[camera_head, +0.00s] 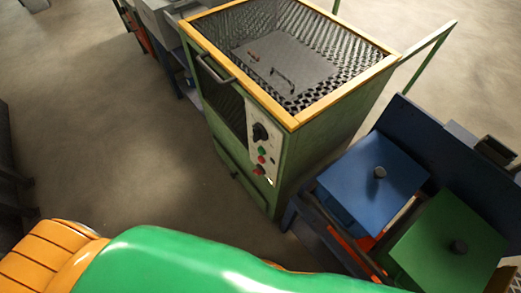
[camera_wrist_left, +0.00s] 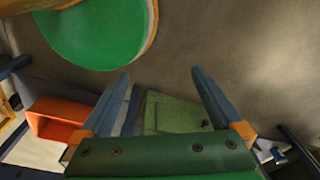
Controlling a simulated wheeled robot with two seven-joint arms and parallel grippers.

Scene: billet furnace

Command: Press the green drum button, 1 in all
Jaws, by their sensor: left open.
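A small green button (camera_head: 261,151) sits on the pale control panel (camera_head: 252,132) on the front of a green furnace-like cabinet (camera_head: 325,139). It lies below a black knob (camera_head: 260,132) and above red buttons (camera_head: 259,170). My left gripper (camera_wrist_left: 162,77) shows only in the left wrist view. Its two blue fingers are wide apart with nothing between them. Behind them is a green surface (camera_wrist_left: 172,114), which I cannot identify for sure. The button cannot be made out in that view. My right gripper is in neither view.
The cabinet has a yellow-framed mesh top (camera_head: 240,85) and a handle (camera_head: 215,70). To its right stand a blue-lidded box (camera_head: 373,185) and a green-lidded box (camera_head: 447,240). An orange bin (camera_wrist_left: 55,120) shows in the wrist view. The floor (camera_head: 110,130) left of the cabinet is clear.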

